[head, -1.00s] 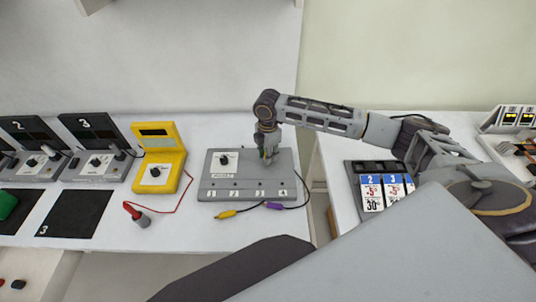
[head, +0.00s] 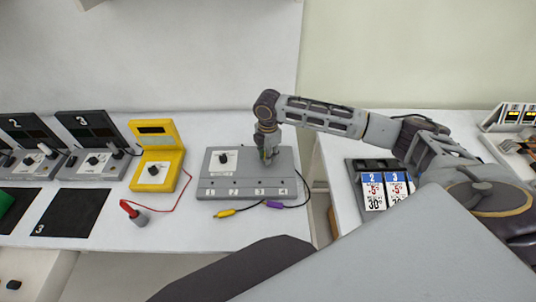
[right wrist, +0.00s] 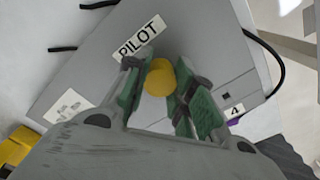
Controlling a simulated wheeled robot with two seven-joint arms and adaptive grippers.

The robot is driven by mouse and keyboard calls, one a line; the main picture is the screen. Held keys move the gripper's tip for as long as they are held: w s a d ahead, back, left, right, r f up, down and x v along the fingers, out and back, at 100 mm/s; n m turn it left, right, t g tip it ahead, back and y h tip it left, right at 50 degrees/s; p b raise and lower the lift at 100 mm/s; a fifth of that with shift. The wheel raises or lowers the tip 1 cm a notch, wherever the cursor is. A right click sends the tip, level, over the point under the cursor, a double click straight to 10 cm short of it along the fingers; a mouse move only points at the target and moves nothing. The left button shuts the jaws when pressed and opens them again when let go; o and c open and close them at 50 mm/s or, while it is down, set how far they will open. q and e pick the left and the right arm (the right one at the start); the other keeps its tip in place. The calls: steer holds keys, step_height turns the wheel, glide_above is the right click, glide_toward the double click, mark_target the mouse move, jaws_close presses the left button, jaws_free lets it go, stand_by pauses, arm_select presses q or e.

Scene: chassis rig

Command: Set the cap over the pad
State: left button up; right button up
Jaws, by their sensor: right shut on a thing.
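My right gripper (head: 268,157) is over the right part of the grey panel box (head: 225,187). In the right wrist view, its green-lined fingers (right wrist: 160,88) are shut on a round yellow cap (right wrist: 160,77). The cap is beside the white PILOT label (right wrist: 138,38), over the grey face of the box. I cannot tell whether the cap touches the box. No pad can be made out; the fingers and cap hide the surface under them. My left gripper is not in view.
The box has a knob (head: 223,158) and a row of numbered sockets. Yellow (head: 225,213) and purple (head: 273,204) plugs lie in front. A yellow meter (head: 158,160) with a red probe (head: 139,218) stands left. A card rack (head: 357,184) stands right, past a gap.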

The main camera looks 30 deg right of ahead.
steer(key=shift+f, duration=0.55)
stand_by(0.4)
steer(key=o, duration=0.8)
steer(key=shift+r, duration=0.15)
step_height(320, 180, up, 12)
steer(key=shift+f, duration=0.15)
stand_by(0.8)
